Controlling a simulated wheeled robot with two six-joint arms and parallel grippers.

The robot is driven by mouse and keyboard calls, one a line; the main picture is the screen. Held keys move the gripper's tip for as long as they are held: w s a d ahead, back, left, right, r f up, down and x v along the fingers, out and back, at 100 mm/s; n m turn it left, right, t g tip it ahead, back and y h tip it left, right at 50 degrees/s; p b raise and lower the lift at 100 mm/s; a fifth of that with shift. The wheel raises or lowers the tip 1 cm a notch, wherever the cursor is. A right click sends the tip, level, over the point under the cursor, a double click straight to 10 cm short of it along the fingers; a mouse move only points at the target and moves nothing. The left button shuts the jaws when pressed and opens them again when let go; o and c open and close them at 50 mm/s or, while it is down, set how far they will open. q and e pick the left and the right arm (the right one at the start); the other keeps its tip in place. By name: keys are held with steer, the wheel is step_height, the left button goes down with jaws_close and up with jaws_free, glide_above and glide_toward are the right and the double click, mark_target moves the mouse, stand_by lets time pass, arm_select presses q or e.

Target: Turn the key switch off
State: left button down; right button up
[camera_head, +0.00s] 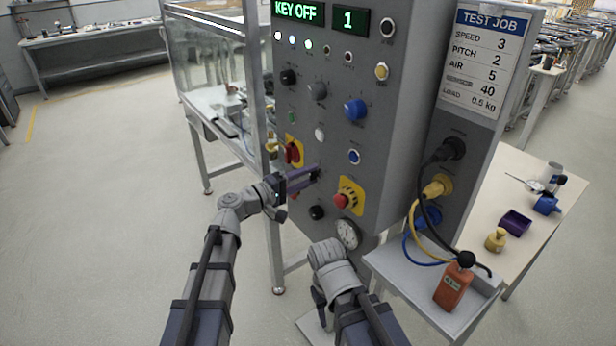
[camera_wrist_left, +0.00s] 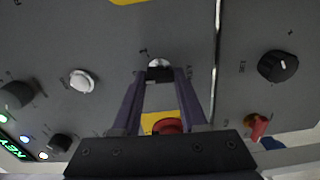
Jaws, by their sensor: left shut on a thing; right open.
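The key switch (camera_wrist_left: 160,72) is a small silver round lock on the grey panel, seen between my left fingertips in the left wrist view. My left gripper (camera_head: 316,173) reaches the panel from the left, its purple fingers shut on the key; in the left wrist view the fingers (camera_wrist_left: 159,80) lie on either side of it. In the head view the fingers hide the switch.
A blue knob (camera_head: 355,109) and gauge (camera_head: 347,234) are also on the panel. A shelf holds an orange device (camera_head: 453,287) with cables.

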arm_select(q)
steer(key=shift+n, duration=0.5)
steer(key=shift+c, duration=2.2)
jaws_free()
steer(key=v, duration=0.7)
steer(key=shift+s+a, duration=0.25)
steer(key=shift+a, duration=0.05)
